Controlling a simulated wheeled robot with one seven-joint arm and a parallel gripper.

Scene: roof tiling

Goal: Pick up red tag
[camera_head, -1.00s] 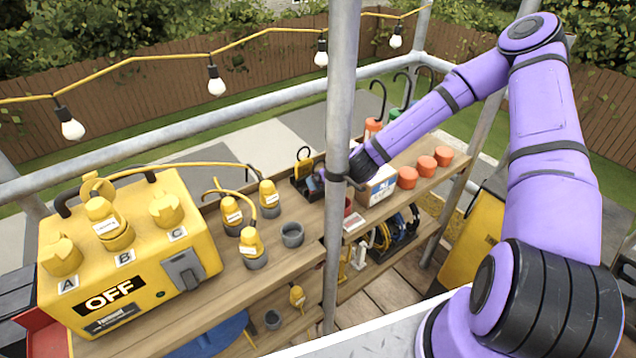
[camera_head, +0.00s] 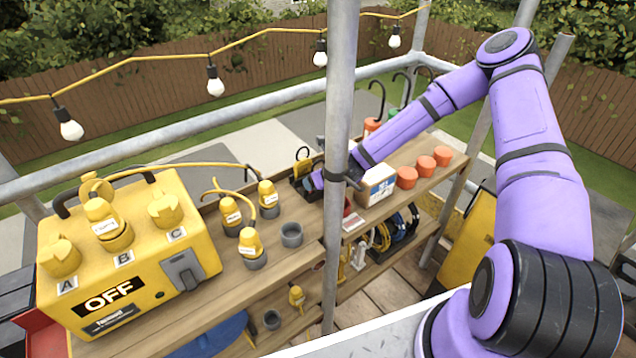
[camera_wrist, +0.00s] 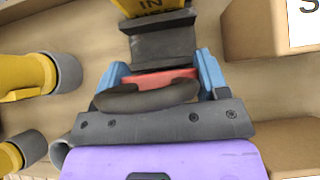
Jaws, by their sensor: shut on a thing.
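In the wrist view, my gripper (camera_wrist: 162,76) has its two blue fingers closed on the sides of the red tag (camera_wrist: 160,78). Only a narrow red strip of the tag shows between them. A dark curved piece lies across the near side of the tag and hides part of it. A dark grey holder (camera_wrist: 163,45) stands just beyond the tag, with a yellow tag (camera_wrist: 150,7) behind it. In the head view, my gripper (camera_head: 311,184) is at this holder on the shelf, partly hidden behind the upright pole. I cannot tell whether the red tag is clear of the holder.
A grey metal pole (camera_head: 338,110) stands close to my wrist. A white-labelled cardboard box (camera_head: 376,187) is just right of the gripper. Yellow plugs (camera_head: 268,195) and a grey cup (camera_head: 291,234) stand to the left, near the yellow switch box (camera_head: 130,255).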

